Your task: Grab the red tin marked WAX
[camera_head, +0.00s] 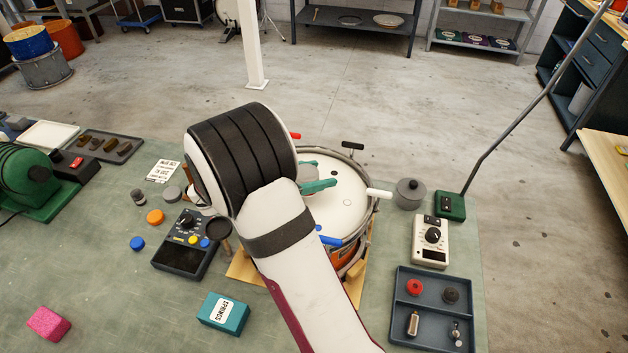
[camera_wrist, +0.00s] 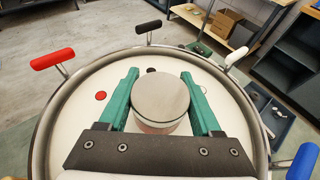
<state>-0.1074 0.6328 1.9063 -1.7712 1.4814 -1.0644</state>
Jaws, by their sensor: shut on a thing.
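My gripper (camera_wrist: 160,73) has two green fingers shut on a round tin (camera_wrist: 161,98). The tin's grey lid faces the wrist camera, and a pale pinkish strip of its side shows below the lid. No WAX marking or clear red shows on it. The tin is over the white drum head (camera_wrist: 228,108); I cannot tell whether it touches. In the head view, my gripper (camera_head: 320,178) is over the drum (camera_head: 347,215), and my arm hides most of the tin.
Coloured handles stick out around the drum rim, red (camera_head: 295,136), black (camera_head: 352,146), white (camera_head: 379,193) and blue (camera_head: 330,240). A grey lidded pot (camera_head: 410,193), a white meter (camera_head: 430,242) and a dark tray (camera_head: 433,318) stand right. A teal SPRINGS box (camera_head: 222,313) stands front left.

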